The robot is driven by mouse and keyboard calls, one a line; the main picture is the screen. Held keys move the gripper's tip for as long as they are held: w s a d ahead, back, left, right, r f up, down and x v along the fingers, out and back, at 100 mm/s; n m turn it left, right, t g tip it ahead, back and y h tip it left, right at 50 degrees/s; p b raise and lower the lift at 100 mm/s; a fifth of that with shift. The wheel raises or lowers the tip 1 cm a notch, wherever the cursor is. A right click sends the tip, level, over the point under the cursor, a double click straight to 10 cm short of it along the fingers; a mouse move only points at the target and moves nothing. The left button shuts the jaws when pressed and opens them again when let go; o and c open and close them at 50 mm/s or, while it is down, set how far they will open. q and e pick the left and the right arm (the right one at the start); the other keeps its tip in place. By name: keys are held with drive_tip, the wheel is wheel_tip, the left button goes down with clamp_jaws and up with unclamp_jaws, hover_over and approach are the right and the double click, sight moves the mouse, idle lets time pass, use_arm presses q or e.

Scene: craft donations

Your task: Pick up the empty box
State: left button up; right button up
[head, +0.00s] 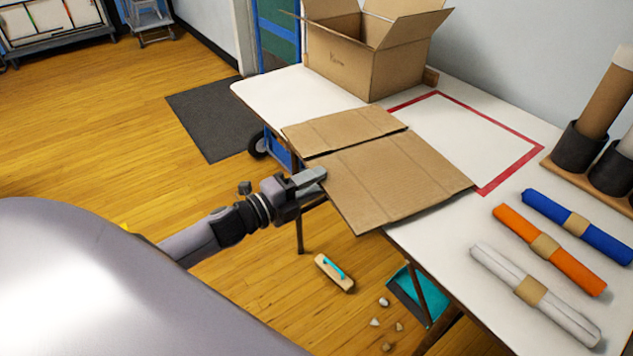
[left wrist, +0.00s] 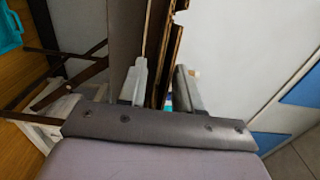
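An open cardboard box (head: 365,68) stands upright at the table's far end, flaps spread; its inside is mostly hidden. A flattened piece of cardboard (head: 395,180) lies on the near part of the table and overhangs its left edge. My left gripper (head: 314,177) is at the overhanging edge of this flat cardboard. In the left wrist view its two fingers (left wrist: 161,82) are apart, with brown cardboard edges (left wrist: 171,45) showing in and beyond the gap. Contact between fingers and cardboard cannot be told. My right gripper is in neither view.
The white table (head: 280,92) bears a red-outlined rectangle (head: 515,169). Blue (head: 575,225), orange (head: 550,250) and white (head: 535,293) rolls lie at the right. A brush (head: 334,272) and a teal dustpan (head: 408,292) are on the floor beside the table.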

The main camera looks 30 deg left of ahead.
use_arm(q)
drive_tip(key=shift+w+d, duration=0.1)
drive_tip(key=shift+w, duration=0.15)
clamp_jaws()
